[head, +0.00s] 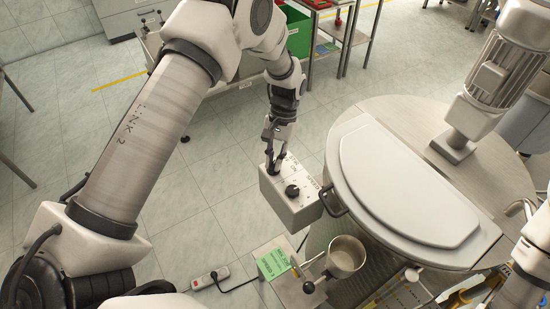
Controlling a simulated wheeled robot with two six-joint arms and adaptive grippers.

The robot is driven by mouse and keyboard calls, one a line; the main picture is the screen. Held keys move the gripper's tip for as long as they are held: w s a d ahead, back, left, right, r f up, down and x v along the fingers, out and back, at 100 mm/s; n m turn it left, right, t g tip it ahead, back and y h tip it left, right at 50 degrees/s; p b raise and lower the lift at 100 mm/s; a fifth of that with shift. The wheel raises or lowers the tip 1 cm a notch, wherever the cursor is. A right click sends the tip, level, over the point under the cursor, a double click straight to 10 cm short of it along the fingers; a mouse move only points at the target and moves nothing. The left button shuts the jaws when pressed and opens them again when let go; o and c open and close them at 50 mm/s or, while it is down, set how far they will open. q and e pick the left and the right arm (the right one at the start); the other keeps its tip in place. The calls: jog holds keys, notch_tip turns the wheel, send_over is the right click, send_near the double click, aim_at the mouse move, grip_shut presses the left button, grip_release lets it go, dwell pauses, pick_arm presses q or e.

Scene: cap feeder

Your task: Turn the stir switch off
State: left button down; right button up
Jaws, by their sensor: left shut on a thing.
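A grey control box (300,209) hangs at the left side of the round vessel. On its top face are a black round knob (292,190) and small printed lettering, too small to read surely. My left gripper (274,168) points down onto the far left part of that face, beyond the knob. It is shut on the stir switch, which its fingers hide, so the switch's position cannot be told. My right gripper is not in view.
The large vessel has a pale lid (405,190) and a motor (500,75). A power strip (211,278) lies on the floor. Open floor is left of the box.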

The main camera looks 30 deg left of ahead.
pick_arm(q)
jog(key=shift+s+f+n+h, duration=0.2)
jog(key=shift+n+h, duration=0.3)
jog(key=shift+n, duration=0.6)
jog(key=c, duration=1.2)
grip_release()
jog(key=shift+w+r, duration=0.1)
jog(key=shift+r, duration=0.1)
jog(key=shift+w+a+r, duration=0.1)
jog(key=shift+w+r, duration=0.1)
jog(key=shift+r, duration=0.05)
jog(key=v, duration=1.1)
jog(key=shift+r, duration=0.15)
